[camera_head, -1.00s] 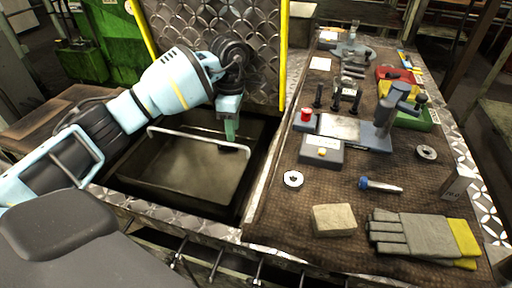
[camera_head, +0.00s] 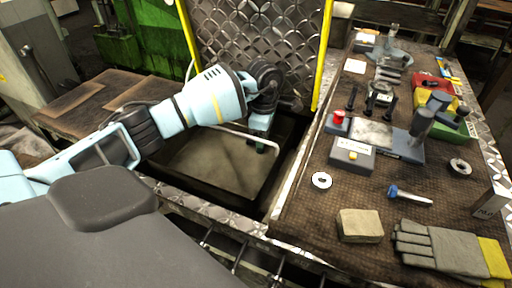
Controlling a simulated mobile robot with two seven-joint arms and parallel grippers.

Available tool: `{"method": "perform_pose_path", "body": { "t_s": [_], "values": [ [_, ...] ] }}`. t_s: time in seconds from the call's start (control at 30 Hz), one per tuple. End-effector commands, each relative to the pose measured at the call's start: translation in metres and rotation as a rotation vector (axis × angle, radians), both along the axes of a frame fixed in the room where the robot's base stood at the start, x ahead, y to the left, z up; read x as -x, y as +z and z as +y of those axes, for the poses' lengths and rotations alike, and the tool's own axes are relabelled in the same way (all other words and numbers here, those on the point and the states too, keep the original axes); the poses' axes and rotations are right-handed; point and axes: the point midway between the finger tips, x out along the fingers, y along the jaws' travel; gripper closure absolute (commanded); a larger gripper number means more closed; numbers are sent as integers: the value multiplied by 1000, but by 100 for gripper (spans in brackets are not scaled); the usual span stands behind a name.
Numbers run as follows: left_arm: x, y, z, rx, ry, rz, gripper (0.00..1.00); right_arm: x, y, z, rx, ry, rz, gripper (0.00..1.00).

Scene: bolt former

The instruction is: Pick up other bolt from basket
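The basket (camera_head: 205,172) is a shallow grey bin with a pale wire handle, set in the dark recess left of the workbench. My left gripper (camera_head: 259,146) points down at the basket's far right part, its green fingertips low by the handle. The arm and the viewing angle hide the gap between the fingers, so I cannot tell whether they hold anything. No bolt can be made out in the basket. My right gripper is out of view.
The workbench (camera_head: 300,228) on the right carries a control box with a red button (camera_head: 339,117), a white ring (camera_head: 321,180), a beige block (camera_head: 360,225) and grey-yellow gloves (camera_head: 450,250). A diamond-plate panel (camera_head: 255,45) and yellow posts stand behind the basket.

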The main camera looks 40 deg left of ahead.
Motion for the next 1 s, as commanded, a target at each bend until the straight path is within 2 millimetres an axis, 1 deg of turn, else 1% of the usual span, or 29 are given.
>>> {"method": "perform_pose_path", "body": {
  "t_s": [0.03, 0.13, 0.3, 0.37, 0.6, 0.63, 0.83, 0.87, 1.0],
  "values": [
    [4, -12, -1, -2, 0, 15, 61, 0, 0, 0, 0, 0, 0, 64],
    [5, -18, -1, -3, -2, 19, 61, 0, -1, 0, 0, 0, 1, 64],
    [6, -21, -1, -3, -3, 24, 61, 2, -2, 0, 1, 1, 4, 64],
    [6, -21, -1, -3, -3, 25, 67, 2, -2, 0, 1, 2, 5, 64],
    [6, -22, -2, -1, -4, 29, 98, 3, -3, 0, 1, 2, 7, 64],
    [6, -22, -2, -1, -4, 29, 100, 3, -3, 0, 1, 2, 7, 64],
    [6, -23, -2, -2, -3, 28, 100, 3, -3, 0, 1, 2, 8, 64],
    [6, -23, -2, -2, -3, 28, 97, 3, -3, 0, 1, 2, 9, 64],
    [6, -23, -2, -2, -2, 27, 78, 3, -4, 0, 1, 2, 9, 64]
  ]
}}
